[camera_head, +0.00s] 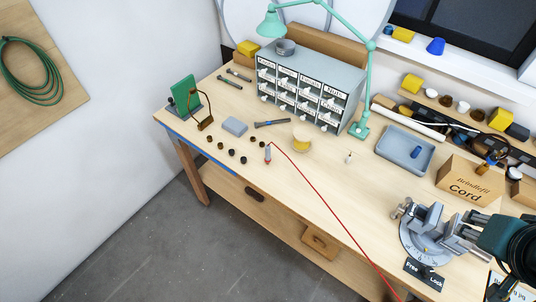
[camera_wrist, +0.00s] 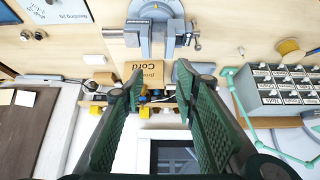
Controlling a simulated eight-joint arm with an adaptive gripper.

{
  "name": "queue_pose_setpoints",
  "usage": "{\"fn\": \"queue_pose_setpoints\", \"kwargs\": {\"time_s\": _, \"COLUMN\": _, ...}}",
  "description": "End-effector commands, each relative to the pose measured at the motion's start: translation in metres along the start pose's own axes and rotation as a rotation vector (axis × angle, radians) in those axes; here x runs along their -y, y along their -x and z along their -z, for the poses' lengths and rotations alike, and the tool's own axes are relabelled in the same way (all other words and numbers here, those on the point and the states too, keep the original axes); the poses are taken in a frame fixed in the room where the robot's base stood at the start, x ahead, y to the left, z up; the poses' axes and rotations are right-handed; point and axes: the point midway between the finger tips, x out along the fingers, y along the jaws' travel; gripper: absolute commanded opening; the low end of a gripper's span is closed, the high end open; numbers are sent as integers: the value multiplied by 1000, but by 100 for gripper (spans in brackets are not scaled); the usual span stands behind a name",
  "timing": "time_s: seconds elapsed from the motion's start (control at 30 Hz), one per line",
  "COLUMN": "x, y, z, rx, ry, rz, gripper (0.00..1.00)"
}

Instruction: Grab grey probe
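The grey probe (camera_head: 267,154) stands or leans near the front edge of the workbench in the head view, left of the middle. A thin red lead runs from it towards the lower right. I cannot make out the probe in the wrist view. My gripper (camera_wrist: 160,75) is open in the wrist view, with its two green-padded fingers wide apart and nothing between them.
A drawer cabinet (camera_head: 306,88) and a teal lamp (camera_head: 366,90) stand behind the probe. Small dark knobs (camera_head: 232,152) lie left of it, and a yellow spool (camera_head: 302,144) lies right. A vise (camera_head: 428,225), cord box (camera_head: 468,182) and blue-grey tray (camera_head: 383,154) occupy the right side.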

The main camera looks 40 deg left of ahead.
Motion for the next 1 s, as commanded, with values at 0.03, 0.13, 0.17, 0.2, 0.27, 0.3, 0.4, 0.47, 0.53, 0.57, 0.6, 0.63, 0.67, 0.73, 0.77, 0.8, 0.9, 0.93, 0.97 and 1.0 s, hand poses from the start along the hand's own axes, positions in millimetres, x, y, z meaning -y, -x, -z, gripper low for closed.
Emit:
{"fn": "queue_pose_setpoints", "kwargs": {"time_s": 0.03, "x": 0, "y": 0, "z": 0, "rx": 0, "ry": 0, "rz": 0, "gripper": 30}}
{"fn": "queue_pose_setpoints", "kwargs": {"time_s": 0.13, "x": 1, "y": 0, "z": 1, "rx": 1, "ry": 3, "rz": 1, "gripper": 30}}
{"fn": "queue_pose_setpoints", "kwargs": {"time_s": 0.17, "x": 2, "y": 0, "z": 1, "rx": 2, "ry": 5, "rz": 2, "gripper": 30}}
{"fn": "queue_pose_setpoints", "kwargs": {"time_s": 0.2, "x": 3, "y": -1, "z": 2, "rx": 4, "ry": 10, "rz": 4, "gripper": 30}}
{"fn": "queue_pose_setpoints", "kwargs": {"time_s": 0.27, "x": 5, "y": -1, "z": 4, "rx": 7, "ry": 20, "rz": 7, "gripper": 30}}
{"fn": "queue_pose_setpoints", "kwargs": {"time_s": 0.3, "x": 8, "y": -2, "z": 6, "rx": 11, "ry": 28, "rz": 11, "gripper": 30}}
{"fn": "queue_pose_setpoints", "kwargs": {"time_s": 0.4, "x": 15, "y": -4, "z": 13, "rx": 22, "ry": 56, "rz": 21, "gripper": 30}}
{"fn": "queue_pose_setpoints", "kwargs": {"time_s": 0.47, "x": 22, "y": -5, "z": 18, "rx": 32, "ry": 80, "rz": 30, "gripper": 30}}
{"fn": "queue_pose_setpoints", "kwargs": {"time_s": 0.53, "x": 30, "y": -8, "z": 25, "rx": 44, "ry": 111, "rz": 41, "gripper": 30}}
{"fn": "queue_pose_setpoints", "kwargs": {"time_s": 0.57, "x": 35, "y": -9, "z": 28, "rx": 50, "ry": 125, "rz": 46, "gripper": 30}}
{"fn": "queue_pose_setpoints", "kwargs": {"time_s": 0.6, "x": 41, "y": -10, "z": 32, "rx": 58, "ry": 146, "rz": 53, "gripper": 30}}
{"fn": "queue_pose_setpoints", "kwargs": {"time_s": 0.63, "x": 45, "y": -11, "z": 35, "rx": 65, "ry": 162, "rz": 59, "gripper": 30}}
{"fn": "queue_pose_setpoints", "kwargs": {"time_s": 0.67, "x": 50, "y": -13, "z": 38, "rx": 71, "ry": 177, "rz": 65, "gripper": 30}}
{"fn": "queue_pose_setpoints", "kwargs": {"time_s": 0.73, "x": 61, "y": -16, "z": 45, "rx": 84, "ry": 214, "rz": 77, "gripper": 30}}
{"fn": "queue_pose_setpoints", "kwargs": {"time_s": 0.77, "x": 66, "y": -18, "z": 47, "rx": 91, "ry": 231, "rz": 83, "gripper": 30}}
{"fn": "queue_pose_setpoints", "kwargs": {"time_s": 0.8, "x": 73, "y": -20, "z": 51, "rx": 99, "ry": 251, "rz": 90, "gripper": 30}}
{"fn": "queue_pose_setpoints", "kwargs": {"time_s": 0.9, "x": 90, "y": -25, "z": 60, "rx": 118, "ry": 305, "rz": 109, "gripper": 30}}
{"fn": "queue_pose_setpoints", "kwargs": {"time_s": 0.93, "x": 95, "y": -27, "z": 62, "rx": 124, "ry": 320, "rz": 114, "gripper": 30}}
{"fn": "queue_pose_setpoints", "kwargs": {"time_s": 0.97, "x": 101, "y": -28, "z": 65, "rx": 130, "ry": 337, "rz": 120, "gripper": 30}}
{"fn": "queue_pose_setpoints", "kwargs": {"time_s": 1.0, "x": 108, "y": -31, "z": 68, "rx": 137, "ry": 359, "rz": 127, "gripper": 30}}
